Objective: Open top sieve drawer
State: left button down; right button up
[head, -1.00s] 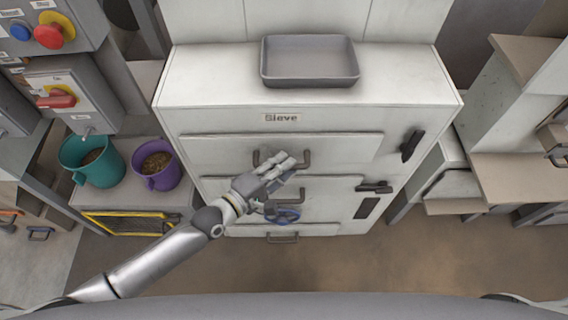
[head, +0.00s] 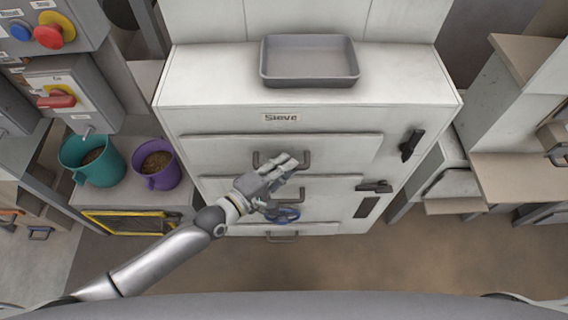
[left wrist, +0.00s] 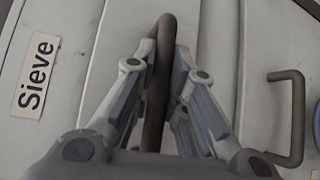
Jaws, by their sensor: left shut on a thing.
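The white sieve cabinet (head: 220,122) stands in front of me with a "Sieve" label (head: 281,117) near its top. Its top drawer (head: 350,147) looks closed, its front close against the cabinet. My left gripper (head: 298,160) is at this drawer's dark handle (head: 257,158). In the left wrist view my left gripper (left wrist: 160,65) is shut on the handle (left wrist: 165,35), with one finger on each side of the bar. A lower drawer handle (left wrist: 297,120) is to the right in that view. My right gripper is not in view.
A grey tray (head: 310,81) sits on top of the cabinet. Teal (head: 104,172) and purple (head: 168,178) pellet jugs stand to the left. The floor in front is clear.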

pick_arm(q)
jog(key=s+p, duration=0.4)
jog(key=s, duration=2.4)
jog(key=shift+s, duration=0.4)
jog(key=c, duration=1.7)
grip_release()
jog(key=v, duration=1.2)
